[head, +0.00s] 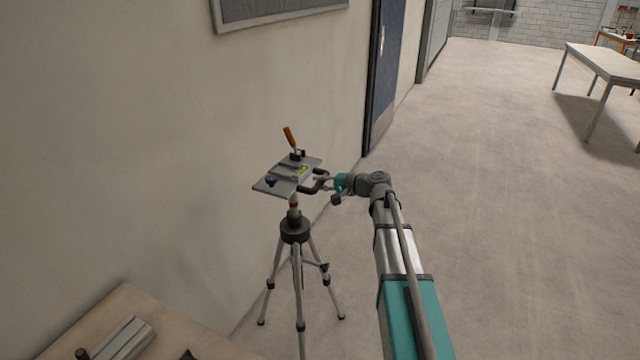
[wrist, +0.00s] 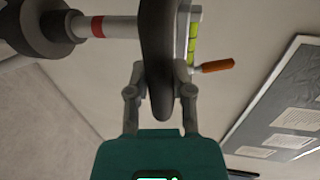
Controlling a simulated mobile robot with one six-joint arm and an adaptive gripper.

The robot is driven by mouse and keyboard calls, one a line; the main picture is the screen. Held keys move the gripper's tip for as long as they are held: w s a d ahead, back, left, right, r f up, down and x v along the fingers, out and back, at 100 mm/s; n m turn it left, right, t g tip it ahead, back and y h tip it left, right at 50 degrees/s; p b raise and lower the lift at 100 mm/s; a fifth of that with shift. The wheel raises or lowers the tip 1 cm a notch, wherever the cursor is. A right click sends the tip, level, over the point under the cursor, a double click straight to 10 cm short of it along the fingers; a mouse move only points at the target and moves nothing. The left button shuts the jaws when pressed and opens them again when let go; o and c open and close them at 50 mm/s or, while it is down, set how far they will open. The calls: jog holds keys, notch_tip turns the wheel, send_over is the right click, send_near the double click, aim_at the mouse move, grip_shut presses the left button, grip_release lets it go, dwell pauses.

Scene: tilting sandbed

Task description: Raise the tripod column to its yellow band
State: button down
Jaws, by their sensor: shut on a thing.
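The tripod (head: 298,285) stands on the floor close to the wall, upright on spread legs. A short grey column (head: 293,213) shows between its dark collar (head: 294,230) and the top plate (head: 268,187). A red band (wrist: 97,27) is on the column; no yellow band shows on it. A dark curved handle (wrist: 157,30) sticks out from the plate's side. My gripper (head: 326,184) is shut on this handle, with one finger on each side of it in the wrist view (wrist: 160,85). The collar also shows in the wrist view (wrist: 45,27).
An orange-handled lever (head: 290,137) and a yellow-green level (head: 303,170) are on the plate. A wooden bench (head: 165,315) with metal profiles stands at the lower left. The wall is close on the left. Open floor lies to the right, with a table (head: 605,62) far off.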

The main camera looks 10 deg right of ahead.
jog(key=shift+w+r+p, duration=0.2)
jog(key=shift+r+p, duration=1.05)
jog(key=shift+r, duration=0.5)
jog(key=shift+c, duration=2.4)
grip_release()
jog(key=shift+s+f, duration=0.1)
jog(key=shift+s, duration=0.15)
